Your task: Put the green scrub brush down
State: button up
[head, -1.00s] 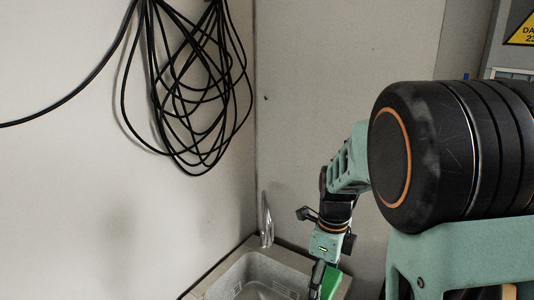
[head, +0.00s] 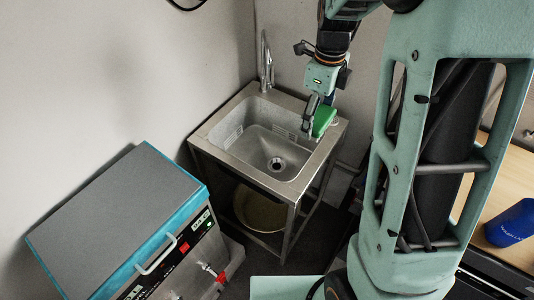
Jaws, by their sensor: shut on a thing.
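The green scrub brush (head: 323,120) is in my gripper (head: 310,122), at the right side of the steel sink (head: 228,137) in the head view. My gripper is shut on the brush and points down from the wrist. The fingers partly hide the brush. The brush appears over the sink's right rim; I cannot tell whether it touches the rim.
A tap (head: 265,62) stands at the sink's back corner. A grey-topped box unit with blue edges (head: 115,215) stands at the lower left. A bowl (head: 260,208) sits on the shelf under the sink. A blue cup (head: 511,222) is on a wooden surface at right.

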jog(key=b, duration=2.5)
send_over(273, 170)
notch_tip(273, 170, down, 31)
notch_tip(273, 170, down, 10)
jog(key=shift+w+d+f+b, duration=0.1)
jog(key=shift+b, duration=1.05)
jog(key=shift+f, duration=0.15)
jog(key=o, duration=1)
notch_tip(273, 170, up, 12)
jog(key=shift+r+p, duration=0.25)
jog(key=shift+p, duration=0.85)
